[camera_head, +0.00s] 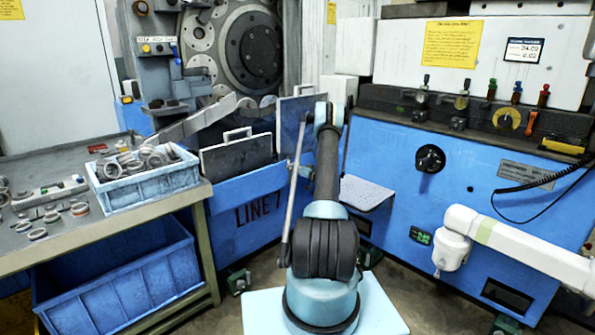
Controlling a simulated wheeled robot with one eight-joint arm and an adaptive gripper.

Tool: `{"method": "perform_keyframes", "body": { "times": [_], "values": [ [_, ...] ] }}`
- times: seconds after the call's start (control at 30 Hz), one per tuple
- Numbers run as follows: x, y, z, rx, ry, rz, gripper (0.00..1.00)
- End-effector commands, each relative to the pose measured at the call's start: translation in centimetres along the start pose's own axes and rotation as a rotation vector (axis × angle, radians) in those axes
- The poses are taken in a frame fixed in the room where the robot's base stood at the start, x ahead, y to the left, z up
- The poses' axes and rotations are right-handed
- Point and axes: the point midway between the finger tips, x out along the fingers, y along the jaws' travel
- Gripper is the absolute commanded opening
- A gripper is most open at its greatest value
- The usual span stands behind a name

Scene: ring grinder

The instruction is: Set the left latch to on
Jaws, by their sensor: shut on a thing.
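I cannot pick out for sure which fitting is the left latch, or whether it is on or off. Several small levers stand along the ledge of the blue machine at the upper right. The leftmost has a dark handle (424,89), and beside it is a lever with a yellowish plate (462,95). Further right are levers with a blue handle (517,90) and a red handle (543,94). My arm rises in the middle of the view to a pale blue joint. My gripper does not show; the arm may hide it.
A blue crate of metal rings (150,190) sits on the left workbench (70,240), with a larger blue bin (125,280) below. A black rotary knob (430,158) is on the blue machine front. A white jointed arm (530,250) reaches in from the right.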

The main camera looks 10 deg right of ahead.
Motion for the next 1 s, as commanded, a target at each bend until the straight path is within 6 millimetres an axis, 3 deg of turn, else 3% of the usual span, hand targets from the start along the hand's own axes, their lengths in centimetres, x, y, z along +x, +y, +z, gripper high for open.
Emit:
{"method": "perform_keyframes", "body": {
  "times": [0.23,0.27,0.67,0.83,1.0],
  "values": [
    [0.0,-0.2,0.1,0.006,0.0,-0.002,0.0],
    [0.0,-0.2,0.1,0.005,0.0,-0.002,0.43],
    [-0.3,-0.3,0.2,0.002,-0.001,-0.001,0.43],
    [-2.3,-0.3,0.2,0.002,0.0,-0.001,0.43],
    [-5.7,-0.3,0.2,0.002,0.0,0.0,0.43]
  ]
}}
